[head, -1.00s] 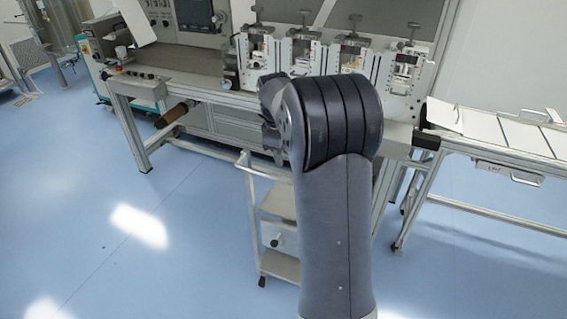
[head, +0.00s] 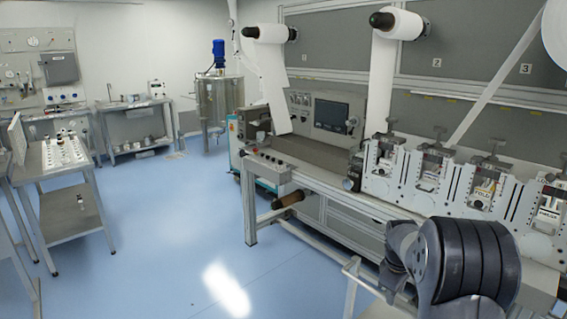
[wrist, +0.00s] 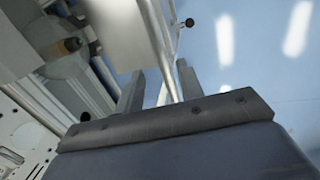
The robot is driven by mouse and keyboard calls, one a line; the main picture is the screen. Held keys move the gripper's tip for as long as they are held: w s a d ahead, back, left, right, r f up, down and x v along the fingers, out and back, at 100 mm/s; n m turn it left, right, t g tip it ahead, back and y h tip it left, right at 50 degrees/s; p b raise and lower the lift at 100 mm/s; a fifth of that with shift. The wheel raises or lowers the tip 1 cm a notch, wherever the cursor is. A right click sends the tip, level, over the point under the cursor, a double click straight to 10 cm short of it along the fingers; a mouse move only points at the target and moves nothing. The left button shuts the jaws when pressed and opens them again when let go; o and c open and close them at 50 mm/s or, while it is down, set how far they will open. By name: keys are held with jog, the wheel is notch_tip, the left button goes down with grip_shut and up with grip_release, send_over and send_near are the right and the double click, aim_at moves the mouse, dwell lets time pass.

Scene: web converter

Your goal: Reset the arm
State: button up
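In the wrist view my gripper (wrist: 160,69) has its two grey fingers standing apart, with nothing held between them. Behind the fingers are a pale panel and rails of the white cart (wrist: 165,45), and whether they touch anything is hard to tell. In the head view my dark, ribbed arm joint fills the lower right corner, in front of the web converter (head: 330,195). The gripper itself is not clear there.
The converter's bench with its white stations (head: 430,180) runs along the right. A white cart rail (head: 352,285) is close beside my arm. A steel table (head: 65,170) stands at left, a steel tank (head: 217,95) at the back. The blue floor (head: 150,250) between is clear.

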notch_tip(320, 180, down, 2)
jog(key=shift+w+d+f, duration=0.15)
jog(key=shift+f, duration=0.15)
jog(key=shift+s+a, duration=0.3)
jog(key=shift+a, duration=0.05)
